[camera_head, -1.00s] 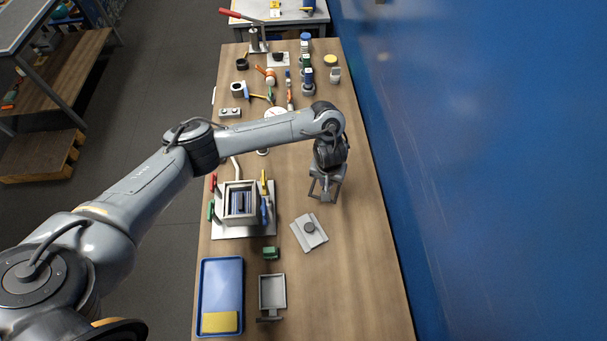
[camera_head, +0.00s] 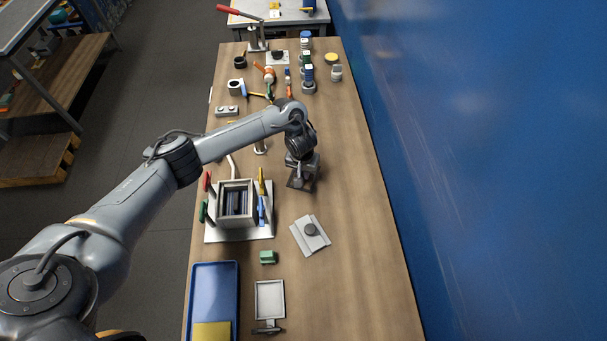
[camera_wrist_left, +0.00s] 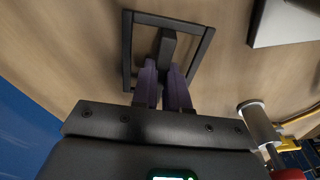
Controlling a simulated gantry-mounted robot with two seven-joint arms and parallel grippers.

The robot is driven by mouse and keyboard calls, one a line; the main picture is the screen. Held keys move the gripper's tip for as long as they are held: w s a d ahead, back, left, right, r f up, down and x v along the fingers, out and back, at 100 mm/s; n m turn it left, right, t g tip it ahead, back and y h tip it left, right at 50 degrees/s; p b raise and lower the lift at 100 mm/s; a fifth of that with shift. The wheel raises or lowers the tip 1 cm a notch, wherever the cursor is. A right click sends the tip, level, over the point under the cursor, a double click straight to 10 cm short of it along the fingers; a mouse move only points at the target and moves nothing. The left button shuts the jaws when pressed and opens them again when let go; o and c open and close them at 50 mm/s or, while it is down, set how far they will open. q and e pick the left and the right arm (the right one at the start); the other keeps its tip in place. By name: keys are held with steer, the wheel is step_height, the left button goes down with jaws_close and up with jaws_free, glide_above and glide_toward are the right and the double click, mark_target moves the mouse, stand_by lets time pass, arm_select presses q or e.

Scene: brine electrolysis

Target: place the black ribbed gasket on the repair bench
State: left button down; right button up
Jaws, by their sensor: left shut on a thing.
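My left gripper (camera_head: 301,170) is shut on the black gasket (camera_wrist_left: 127,48), a dark square frame with a block-like grip across it. In the left wrist view the purple-grey fingers (camera_wrist_left: 166,88) close on that grip. In the head view the gasket (camera_head: 298,184) hangs below the gripper, right of the open grey cell box. It looks held above the wooden bench (camera_head: 350,240), but its exact height is unclear. The frames do not show which surface is the repair bench. My right gripper is not in view.
The cell box (camera_head: 224,211) stands on a plate with coloured clamps. A grey plate with a dark knob (camera_head: 311,230), a green block (camera_head: 268,257), a grey tray (camera_head: 270,300) and a blue tray (camera_head: 214,290) lie nearer. Tools crowd the far end. The bench's right side is clear.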

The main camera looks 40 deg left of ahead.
arm_select(q)
steer(key=shift+f, duration=0.6)
steer(key=c, duration=1.1)
jaws_free()
steer(key=shift+f, duration=0.1)
steer(key=shift+c, duration=0.2)
